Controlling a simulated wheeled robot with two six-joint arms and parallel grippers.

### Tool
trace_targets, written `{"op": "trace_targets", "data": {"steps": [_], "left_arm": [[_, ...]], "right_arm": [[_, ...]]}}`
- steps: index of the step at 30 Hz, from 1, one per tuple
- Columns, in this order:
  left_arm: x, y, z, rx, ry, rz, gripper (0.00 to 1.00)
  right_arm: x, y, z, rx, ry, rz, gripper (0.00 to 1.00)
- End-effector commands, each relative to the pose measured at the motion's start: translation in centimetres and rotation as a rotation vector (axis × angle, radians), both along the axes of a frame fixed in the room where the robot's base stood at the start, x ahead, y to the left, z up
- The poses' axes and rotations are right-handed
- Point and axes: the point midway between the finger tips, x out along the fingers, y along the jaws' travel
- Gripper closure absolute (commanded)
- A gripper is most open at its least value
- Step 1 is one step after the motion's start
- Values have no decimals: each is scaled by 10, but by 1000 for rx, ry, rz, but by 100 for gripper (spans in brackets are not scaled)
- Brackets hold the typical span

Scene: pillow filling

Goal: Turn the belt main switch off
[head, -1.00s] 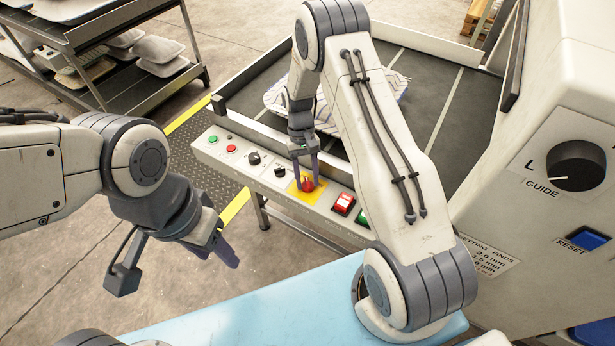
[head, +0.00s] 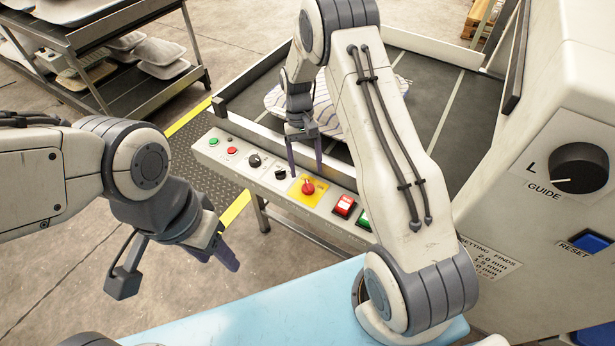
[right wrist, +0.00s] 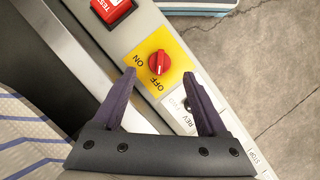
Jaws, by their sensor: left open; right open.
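The belt main switch is a red rotary knob (head: 307,187) on a yellow plate (head: 299,197) on the belt's front panel. In the right wrist view the knob (right wrist: 159,62) has ON printed at its left and OFF below it. Its raised grip runs roughly up and down there, its lower end towards OFF. My right gripper (head: 305,173) is open and empty, just behind and above the knob, its fingertips apart from it. My left gripper (head: 228,256) is open and empty, off to the left over the floor.
A striped pillow (head: 330,122) lies on the dark belt (head: 425,72). A light blue surface (head: 250,310) is in front, a grey machine (head: 540,230) at right.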

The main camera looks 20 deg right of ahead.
Motion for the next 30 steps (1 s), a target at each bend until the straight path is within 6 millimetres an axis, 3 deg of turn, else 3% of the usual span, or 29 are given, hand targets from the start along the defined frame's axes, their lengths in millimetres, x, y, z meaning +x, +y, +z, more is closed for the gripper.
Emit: {"op": "trace_targets", "data": {"steps": [3, 9, 27, 30], "left_arm": [[0, 0, -2, 0, 0, 0, 50], [0, 0, -3, 0, 0, 0, 50], [0, 0, -2, 0, 0, 0, 50], [0, 0, -1, 0, 0, 0, 50]], "right_arm": [[11, -1, 22, -1, -5, 0, 25], [20, -2, 47, 0, -4, 0, 25], [22, -2, 53, 0, -1, 0, 25], [19, 6, 62, 1, -11, 19, 25]]}}
